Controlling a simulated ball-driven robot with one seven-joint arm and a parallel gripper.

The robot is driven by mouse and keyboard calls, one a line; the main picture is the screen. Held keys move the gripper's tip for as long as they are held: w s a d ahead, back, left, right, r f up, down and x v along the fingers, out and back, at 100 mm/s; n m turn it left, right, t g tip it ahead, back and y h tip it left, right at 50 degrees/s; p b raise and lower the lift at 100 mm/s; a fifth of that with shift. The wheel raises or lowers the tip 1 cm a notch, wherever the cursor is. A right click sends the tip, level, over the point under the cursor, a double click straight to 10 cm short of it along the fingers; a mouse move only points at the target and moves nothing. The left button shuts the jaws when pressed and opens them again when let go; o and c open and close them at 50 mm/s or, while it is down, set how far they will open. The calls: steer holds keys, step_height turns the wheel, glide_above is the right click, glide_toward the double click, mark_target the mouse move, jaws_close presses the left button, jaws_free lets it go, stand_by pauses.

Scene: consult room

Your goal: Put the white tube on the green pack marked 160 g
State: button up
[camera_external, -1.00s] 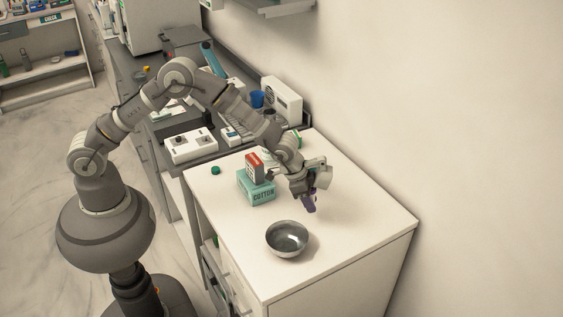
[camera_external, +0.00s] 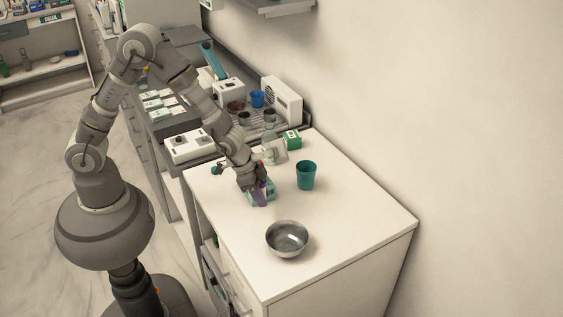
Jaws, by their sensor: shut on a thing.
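My gripper (camera_external: 259,196) points down, low over the left part of the white counter. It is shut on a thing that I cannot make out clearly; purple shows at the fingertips. I cannot pick out the white tube by itself. A small green pack with a pale label (camera_external: 292,140) stands at the counter's back edge, behind and right of my gripper; its marking is too small to read. The teal COTTON box (camera_external: 271,187) is mostly hidden behind my gripper. The red box on top of it is almost wholly covered.
A teal cup (camera_external: 306,175) stands right of my gripper. A grey metal bowl (camera_external: 287,239) sits nearer the front. A small green item (camera_external: 216,169) lies at the left edge. The white counter (camera_external: 355,215) is clear on the right.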

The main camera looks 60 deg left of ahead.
steer(key=r, duration=1.4)
steer(key=shift+w+a+r, duration=0.15)
steer(key=shift+w+r, duration=0.15)
steer(key=w+a+r+n+p, duration=0.1)
steer(key=w+a+n, duration=0.15)
steer(key=w, duration=0.25)
steer(key=w+a+n, duration=0.1)
steer(key=w+a, duration=0.2)
steer(key=w, duration=0.3)
steer(key=n+t+y+p, duration=0.1)
steer(key=n+y+p, duration=0.15)
steer(key=n, duration=0.35)
glide_above(295, 132)
steer(key=s+d, duration=0.1)
steer(key=s, duration=0.1)
steer(key=shift+f+y, duration=0.45)
steer(key=shift+f, duration=0.2)
steer(key=f+b, duration=0.1)
steer(key=f, duration=0.9)
steer(key=f+b, duration=0.1)
steer(key=f, duration=0.4)
steer(key=shift+w+a+f+b, duration=0.15)
steer(key=shift+w+a+b, duration=0.1)
steer(key=shift+b, duration=0.1)
steer(key=shift+c, duration=0.2)
steer(key=shift+s, duration=0.15)
